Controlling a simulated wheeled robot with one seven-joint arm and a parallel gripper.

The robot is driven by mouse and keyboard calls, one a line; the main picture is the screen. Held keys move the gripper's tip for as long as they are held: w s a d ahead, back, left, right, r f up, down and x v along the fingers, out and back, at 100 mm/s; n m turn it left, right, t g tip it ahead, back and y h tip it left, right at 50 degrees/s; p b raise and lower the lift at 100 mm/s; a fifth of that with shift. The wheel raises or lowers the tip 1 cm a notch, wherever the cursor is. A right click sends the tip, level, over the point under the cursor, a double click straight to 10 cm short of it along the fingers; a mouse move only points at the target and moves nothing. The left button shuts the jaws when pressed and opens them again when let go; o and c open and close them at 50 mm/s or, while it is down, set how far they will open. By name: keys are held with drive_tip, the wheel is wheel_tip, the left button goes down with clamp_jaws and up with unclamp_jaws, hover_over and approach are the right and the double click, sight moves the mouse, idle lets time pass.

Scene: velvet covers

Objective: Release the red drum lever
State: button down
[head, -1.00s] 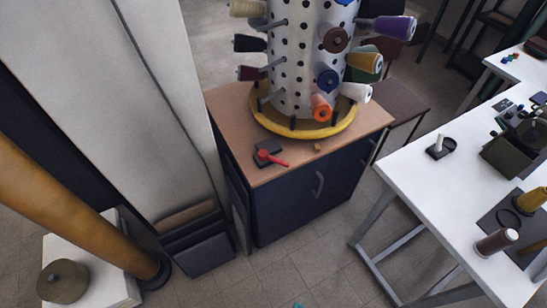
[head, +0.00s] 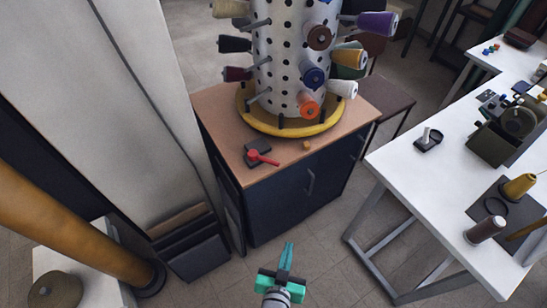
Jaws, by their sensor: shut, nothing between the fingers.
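The red lever (head: 263,158) sits on a small black base (head: 256,147) on the wooden cabinet top (head: 215,112), near its front left corner. Its red handle points right and toward the front edge. Behind it stands the white perforated drum (head: 284,70) on a yellow ring base (head: 284,129), with several thread spools on pegs. My gripper (head: 287,246) is teal, at the bottom middle of the head view, in front of the cabinet and apart from the lever. Its fingers are together and empty.
A small tan knob (head: 306,145) sits right of the lever. A white table (head: 420,185) with spools and a machine stands at the right. A grey panel (head: 130,80) and a thick ochre roll (head: 70,225) stand at the left. The floor before the cabinet is clear.

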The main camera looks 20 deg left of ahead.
drive_tip(key=w+a+g, duration=0.1)
drive_tip(key=w+a, duration=0.3)
drive_tip(key=w, duration=0.4)
drive_tip(key=g+h, duration=0.1)
approach(273, 162)
drive_tip(key=w+d+f, duration=0.1)
drive_tip(key=d+f, duration=0.2)
drive_tip(key=w+a+r+m+g+h, duration=0.1)
drive_tip(key=w+a+r+m, duration=0.1)
drive_tip(key=r, duration=0.6)
drive_tip(key=shift+w+a, duration=0.8)
drive_tip(key=x, duration=1)
drive_tip(key=shift+s+d+f, duration=0.1)
drive_tip(key=shift+d, duration=0.05)
drive_tip(key=shift+s+f, duration=0.35)
drive_tip(key=shift+s, duration=0.25)
drive_tip(key=shift+s+f, duration=0.35)
drive_tip(key=shift+s, duration=0.3)
drive_tip(key=shift+s+f, duration=0.25)
drive_tip(key=shift+s, duration=0.4)
